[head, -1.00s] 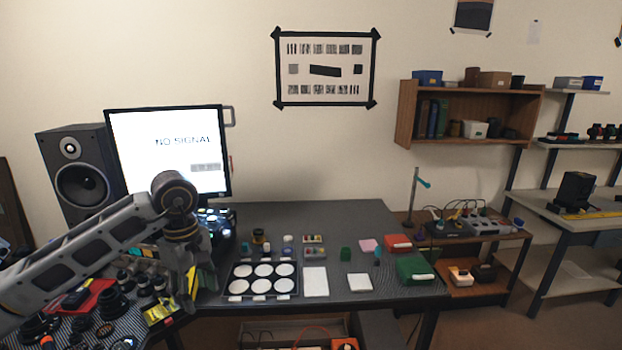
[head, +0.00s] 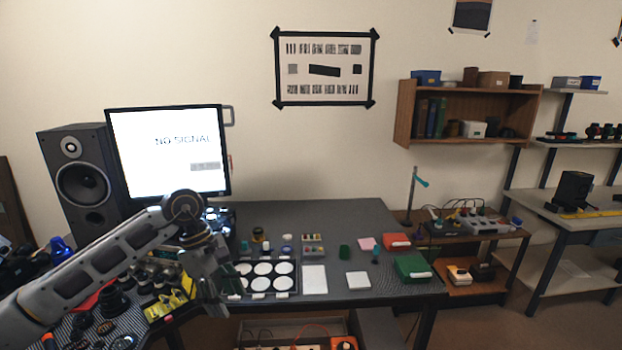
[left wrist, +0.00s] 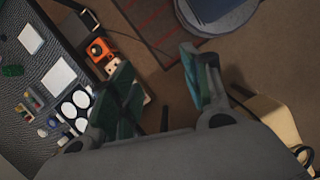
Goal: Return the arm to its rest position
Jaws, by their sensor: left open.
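My left arm comes in from the left in the head view. Its gripper (head: 222,290) hangs down at the front edge of the bench, just left of the black tray with white round pads (head: 245,291). In the left wrist view, the two fingers of my left gripper (left wrist: 165,85) are spread apart with nothing between them. Floor shows beyond the fingertips, and the bench (left wrist: 55,40) lies to their left. My right gripper is not in either view.
A monitor (head: 168,150) and a speaker (head: 80,180) stand behind my left arm. White pads (head: 314,280), a green box (head: 412,267) and small parts lie on the bench. An open drawer (head: 290,330) is below the bench front. A stool (left wrist: 215,15) stands on the floor.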

